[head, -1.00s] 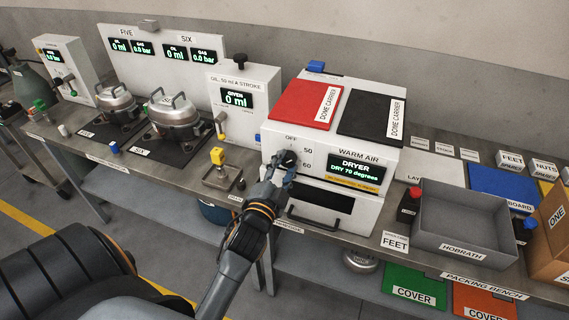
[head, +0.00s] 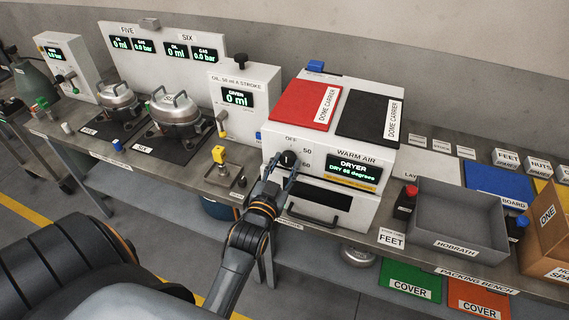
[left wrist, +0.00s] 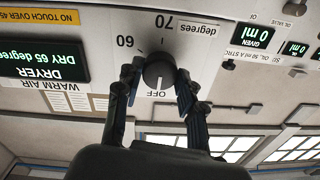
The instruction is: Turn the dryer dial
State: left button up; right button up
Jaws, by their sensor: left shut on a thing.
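The dryer (head: 330,155) is a white box labelled WARM AIR. Its black round dial (head: 288,158) sits on the front face at the left, among the marks OFF, 50 and 60. The dial also shows in the left wrist view (left wrist: 159,71), upside down, with marks 60 and 70 above and OFF below. My left gripper (head: 281,168) is at the dial, and in the left wrist view (left wrist: 158,88) its two fingers lie on either side of it, shut on it. My right gripper is not in view.
Red (head: 306,105) and black (head: 370,115) dome carrier pads lie on top of the dryer. A drawer handle (head: 312,217) is below the dial. A yellow-topped fixture (head: 219,155) stands left of the dryer, and a grey tray (head: 460,225) right of it.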

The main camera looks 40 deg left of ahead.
pick_arm(q)
jog(key=shift+f+n, duration=0.1)
jog(key=shift+n, duration=0.2)
jog(key=o, duration=1.2)
jog(key=shift+c, duration=0.2)
notch_tip(320, 180, up, 10)
